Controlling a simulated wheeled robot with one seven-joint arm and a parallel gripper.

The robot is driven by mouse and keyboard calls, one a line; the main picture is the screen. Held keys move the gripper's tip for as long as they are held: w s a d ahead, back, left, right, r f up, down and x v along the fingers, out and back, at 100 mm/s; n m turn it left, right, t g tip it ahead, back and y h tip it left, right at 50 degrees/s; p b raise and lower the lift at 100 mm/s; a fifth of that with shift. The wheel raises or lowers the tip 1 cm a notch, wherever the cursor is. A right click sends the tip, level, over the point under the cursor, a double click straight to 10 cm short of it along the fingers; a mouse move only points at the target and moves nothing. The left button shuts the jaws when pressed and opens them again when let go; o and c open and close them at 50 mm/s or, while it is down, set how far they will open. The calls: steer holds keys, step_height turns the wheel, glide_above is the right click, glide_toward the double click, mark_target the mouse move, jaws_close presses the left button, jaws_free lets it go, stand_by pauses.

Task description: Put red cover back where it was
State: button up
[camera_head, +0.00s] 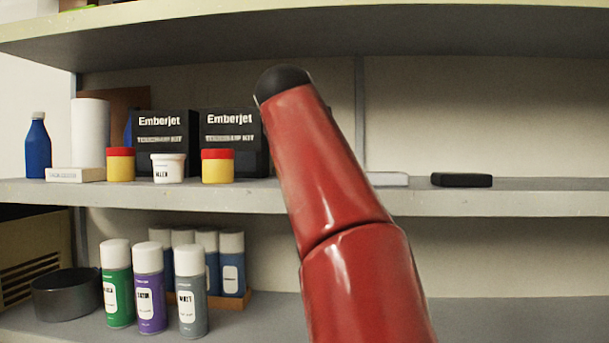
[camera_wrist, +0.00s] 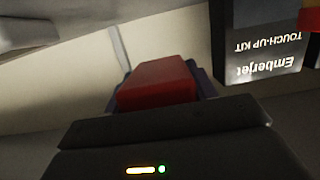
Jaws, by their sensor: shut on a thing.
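The red cover (camera_wrist: 155,88) is a small red block in the wrist view. My gripper (camera_wrist: 160,74) is shut on it, with dark finger parts showing at both of its sides. The wrist picture is upside down, as the Emberjet lettering shows. In the head view my red arm with a black end cap fills the middle and hides the gripper and the cover. On the middle shelf (camera_head: 520,203), a black flat block (camera_head: 461,180) lies to the right of my arm. A pale flat block (camera_head: 388,179) lies beside it, partly hidden by my arm.
Two black Emberjet boxes (camera_head: 166,128) stand left of my arm; one shows close by in the wrist view (camera_wrist: 265,52). Yellow jars with red lids (camera_head: 218,167) and a white tub (camera_head: 168,168) stand before them. Spray cans (camera_head: 150,287) are below. The shelf's right end is clear.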

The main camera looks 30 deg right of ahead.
steer(key=shift+f+b, duration=1.45)
steer(key=shift+f, duration=2.15)
steer(key=shift+f, duration=0.2)
steer(key=o, duration=1.3)
steer(key=shift+c, duration=0.2)
steer(key=shift+r, duration=0.15)
steer(key=shift+s+a, duration=0.1)
steer(key=shift+s, duration=0.05)
steer(key=b+v, duration=0.1)
steer(key=v, duration=1)
steer(key=shift+s+a, duration=0.2)
steer(key=shift+s, duration=0.1)
